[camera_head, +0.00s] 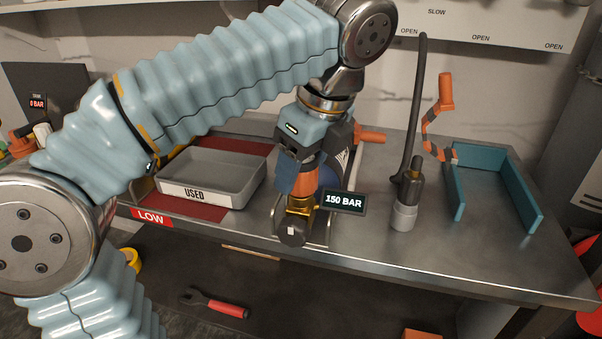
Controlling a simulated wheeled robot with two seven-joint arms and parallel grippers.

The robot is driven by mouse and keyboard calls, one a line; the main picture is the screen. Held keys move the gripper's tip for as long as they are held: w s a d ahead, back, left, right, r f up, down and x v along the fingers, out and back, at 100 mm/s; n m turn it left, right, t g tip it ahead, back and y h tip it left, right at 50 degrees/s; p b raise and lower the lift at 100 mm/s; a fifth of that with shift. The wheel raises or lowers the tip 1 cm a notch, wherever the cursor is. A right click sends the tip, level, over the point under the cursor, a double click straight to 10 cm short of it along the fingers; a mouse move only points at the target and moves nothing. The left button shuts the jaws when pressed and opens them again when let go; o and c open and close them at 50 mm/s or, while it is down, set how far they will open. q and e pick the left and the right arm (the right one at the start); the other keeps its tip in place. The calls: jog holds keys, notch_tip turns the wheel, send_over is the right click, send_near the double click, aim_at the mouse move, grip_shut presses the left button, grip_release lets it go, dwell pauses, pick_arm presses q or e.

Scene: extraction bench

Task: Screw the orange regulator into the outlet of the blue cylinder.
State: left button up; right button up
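My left gripper (299,170) points down over the bench, shut around the orange regulator (305,185). A brass fitting (301,205) and a dark round end show below the regulator. The blue cylinder (330,176) lies in a metal cradle right behind, mostly covered by my gripper and arm. A sign reading 150 BAR (344,201) stands beside the brass fitting. The cylinder's outlet is hidden, so I cannot tell whether the regulator's thread touches it. My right gripper is not in view.
A grey tray marked USED (229,187) stands left on a red area marked LOW. To the right are a black hose with a grey-based fitting (404,215), an orange jointed piece (437,150) and a teal open-fronted holder (529,195). The bench's front right is clear.

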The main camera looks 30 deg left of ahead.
pick_arm(q)
jog(key=c, duration=0.6)
jog(key=m, duration=0.3)
jog(key=m+t, duration=0.1)
jog(key=m, duration=0.2)
jog(key=shift+t+h, duration=0.3)
jog(key=shift+h, duration=0.1)
jog(key=o, duration=0.8)
jog(key=shift+m, duration=0.5)
jog(key=shift+c, duration=0.2)
jog(key=o, duration=0.5)
